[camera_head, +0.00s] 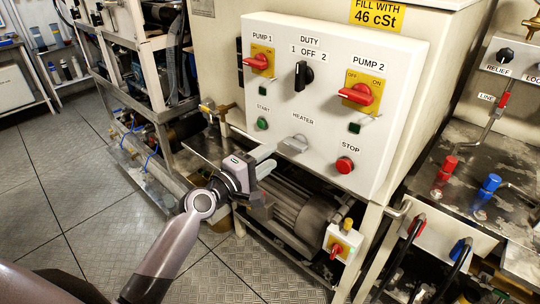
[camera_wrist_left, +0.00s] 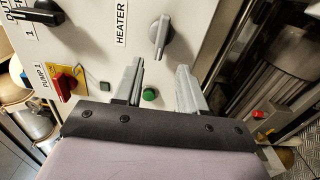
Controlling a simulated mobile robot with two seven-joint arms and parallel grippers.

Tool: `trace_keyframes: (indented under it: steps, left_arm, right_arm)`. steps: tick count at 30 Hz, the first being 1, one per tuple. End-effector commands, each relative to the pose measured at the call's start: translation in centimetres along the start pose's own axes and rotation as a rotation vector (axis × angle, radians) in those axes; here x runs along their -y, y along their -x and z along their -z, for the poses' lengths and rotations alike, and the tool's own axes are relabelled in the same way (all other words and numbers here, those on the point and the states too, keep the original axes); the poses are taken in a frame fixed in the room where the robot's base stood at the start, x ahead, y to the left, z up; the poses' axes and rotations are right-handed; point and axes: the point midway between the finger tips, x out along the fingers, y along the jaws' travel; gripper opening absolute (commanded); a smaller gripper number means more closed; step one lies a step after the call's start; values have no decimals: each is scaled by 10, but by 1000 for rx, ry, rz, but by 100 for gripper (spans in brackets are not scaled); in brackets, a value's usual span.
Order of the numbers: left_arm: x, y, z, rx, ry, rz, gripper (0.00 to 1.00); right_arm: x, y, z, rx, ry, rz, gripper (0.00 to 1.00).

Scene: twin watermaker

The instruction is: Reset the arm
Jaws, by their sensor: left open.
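My left arm reaches in from the lower left of the head view. Its left gripper (camera_head: 266,160) is open and empty in front of the lower left part of the white control panel (camera_head: 330,135). In the left wrist view the two grey fingers (camera_wrist_left: 158,88) stand apart, with the green start button (camera_wrist_left: 150,95) showing between them on the panel. The grey heater knob (camera_wrist_left: 162,35) is just beyond the fingertips; it also shows in the head view (camera_head: 294,143). I cannot tell if a finger touches the panel. My right gripper is not in view.
The panel bears red pump switches (camera_head: 258,62), a black duty knob (camera_head: 303,75) and a red stop button (camera_head: 345,165). A motor (camera_head: 300,210) sits below. A bench with red and blue valves (camera_head: 487,185) stands at right. Tiled floor (camera_head: 60,170) at left is clear.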

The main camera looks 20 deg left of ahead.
Motion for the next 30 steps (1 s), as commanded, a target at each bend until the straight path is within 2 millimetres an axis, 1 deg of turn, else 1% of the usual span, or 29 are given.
trace_keyframes:
  steps: [11, 14, 17, 18, 20, 21, 23, 24, 26, 27, 29, 30]
  left_arm:
    - [0, 0, 0, 0, -2, 1, 40]
    - [12, 5, -3, -3, -40, 25, 40]
    - [43, 22, -11, -9, -160, 94, 40]
    - [60, 32, -16, -8, -233, 134, 40]
    - [88, 51, -25, 0, -362, 201, 40]
    - [108, 66, -32, 11, -458, 248, 40]
    - [133, 90, -42, 35, -602, 315, 40]
    - [149, 106, -49, 57, -697, 357, 40]
    - [170, 131, -59, 97, -838, 417, 40]
    - [183, 148, -66, 128, -929, 452, 40]
    - [198, 172, -76, 178, -1059, 498, 40]
    - [207, 187, -82, 211, -1138, 524, 40]
  right_arm:
    - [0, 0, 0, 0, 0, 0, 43]
    - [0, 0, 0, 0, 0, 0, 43]
    - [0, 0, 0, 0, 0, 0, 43]
    - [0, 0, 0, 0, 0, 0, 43]
    - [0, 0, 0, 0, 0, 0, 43]
    - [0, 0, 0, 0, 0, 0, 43]
    - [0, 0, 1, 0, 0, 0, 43]
    - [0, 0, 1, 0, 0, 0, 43]
    - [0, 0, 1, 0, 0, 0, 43]
    - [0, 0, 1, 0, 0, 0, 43]
    - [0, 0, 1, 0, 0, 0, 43]
    - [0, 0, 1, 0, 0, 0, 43]
